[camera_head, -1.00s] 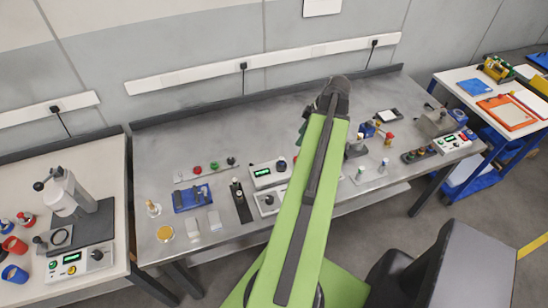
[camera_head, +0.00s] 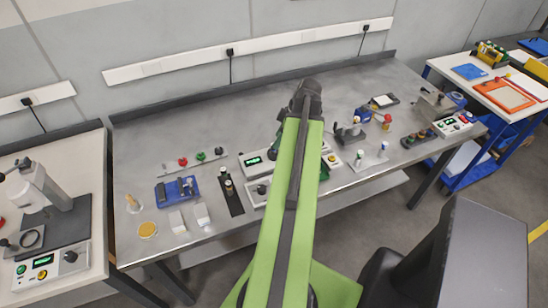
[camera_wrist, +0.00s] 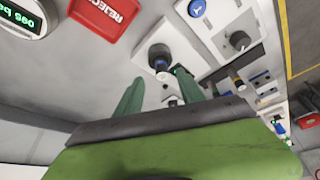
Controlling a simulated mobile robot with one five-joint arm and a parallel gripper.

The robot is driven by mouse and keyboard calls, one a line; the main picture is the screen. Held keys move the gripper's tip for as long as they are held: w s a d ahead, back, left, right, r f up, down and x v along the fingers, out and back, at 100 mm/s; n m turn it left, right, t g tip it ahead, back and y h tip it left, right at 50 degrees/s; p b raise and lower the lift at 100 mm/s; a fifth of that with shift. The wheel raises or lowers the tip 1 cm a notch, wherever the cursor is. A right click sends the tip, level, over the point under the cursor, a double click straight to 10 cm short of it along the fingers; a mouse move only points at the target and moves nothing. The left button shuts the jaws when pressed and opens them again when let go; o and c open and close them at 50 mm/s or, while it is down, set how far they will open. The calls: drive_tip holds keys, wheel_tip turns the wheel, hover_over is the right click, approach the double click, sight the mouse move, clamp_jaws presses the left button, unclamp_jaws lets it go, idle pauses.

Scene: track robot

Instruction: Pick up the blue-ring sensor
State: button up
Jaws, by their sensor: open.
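In the wrist view, my gripper (camera_wrist: 160,92) shows two green fingers standing apart, with nothing held between them. Beyond the gap is an upright dark cylinder with a blue band near its end (camera_wrist: 161,64), on a pale plate (camera_wrist: 178,50). It looks like the blue-ring sensor, but I cannot be sure at this size. The fingers are apart from it as far as I can see. In the head view, my green arm reaches over the grey workbench (camera_head: 150,110) and hides the gripper and what lies below it. Small sensor-like pieces (camera_head: 382,150) stand right of the arm.
The wrist view shows a red reject tray (camera_wrist: 104,14) and a round display (camera_wrist: 22,18) close by. In the head view, a blue fixture (camera_head: 177,190) and control boxes (camera_head: 256,161) stand left of the arm. The bench's back strip is clear.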

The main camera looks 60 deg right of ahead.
sight(273, 151)
drive_tip(key=b+x, duration=0.5)
drive_tip(key=shift+a+f, duration=0.1)
drive_tip(key=shift+a, duration=0.05)
clamp_jaws()
